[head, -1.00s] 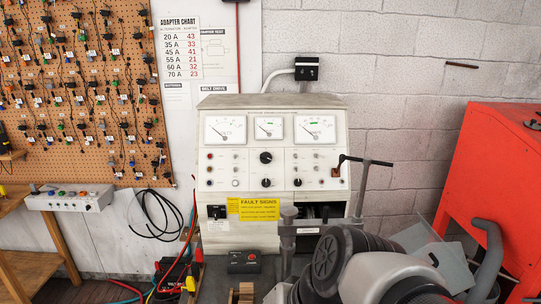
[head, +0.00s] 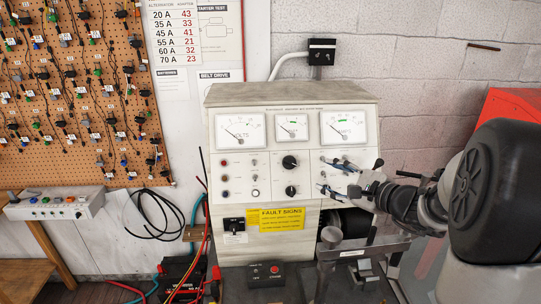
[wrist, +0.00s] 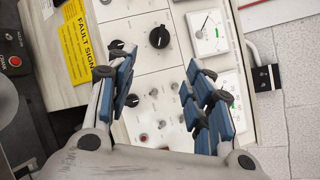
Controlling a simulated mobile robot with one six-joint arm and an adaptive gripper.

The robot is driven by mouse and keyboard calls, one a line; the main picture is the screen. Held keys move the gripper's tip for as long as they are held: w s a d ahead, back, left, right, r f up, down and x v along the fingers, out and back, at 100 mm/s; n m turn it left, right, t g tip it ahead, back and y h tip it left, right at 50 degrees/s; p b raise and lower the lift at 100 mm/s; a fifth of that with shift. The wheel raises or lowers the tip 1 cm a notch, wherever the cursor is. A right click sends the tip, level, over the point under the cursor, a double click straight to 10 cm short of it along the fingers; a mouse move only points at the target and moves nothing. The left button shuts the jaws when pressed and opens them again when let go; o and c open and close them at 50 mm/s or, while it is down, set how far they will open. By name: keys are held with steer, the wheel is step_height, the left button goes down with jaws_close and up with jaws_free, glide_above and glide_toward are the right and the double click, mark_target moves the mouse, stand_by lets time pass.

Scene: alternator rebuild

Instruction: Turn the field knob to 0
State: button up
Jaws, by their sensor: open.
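A cream test bench (head: 232,170) has two black round knobs in its middle panel, an upper knob (head: 290,162) and a lower knob (head: 291,191). Their labels are too small to read, so I cannot tell which is the field knob. The wrist view shows the upper knob (wrist: 159,37) and the lower knob (wrist: 117,46) beyond the fingertips. My gripper (head: 332,176) is open and empty, with blue finger pads, in front of the bench's right panel, to the right of both knobs. It also shows in the wrist view (wrist: 160,78). The fingers hide part of the right panel.
Three meters, including the volts meter (head: 240,131), sit above the knobs. Small buttons and jacks flank them. A yellow fault sign (head: 282,218) is below. A clamp stand (head: 355,250) and black control box (head: 265,273) stand in front. Cables hang at left.

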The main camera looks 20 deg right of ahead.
mark_target(291, 163)
steer(key=x, duration=1.6)
steer(key=shift+w+a, duration=0.2)
steer(key=shift+w, duration=0.05)
steer(key=shift+c, duration=0.4)
steer(key=c, duration=0.7)
steer(key=shift+r, duration=0.1)
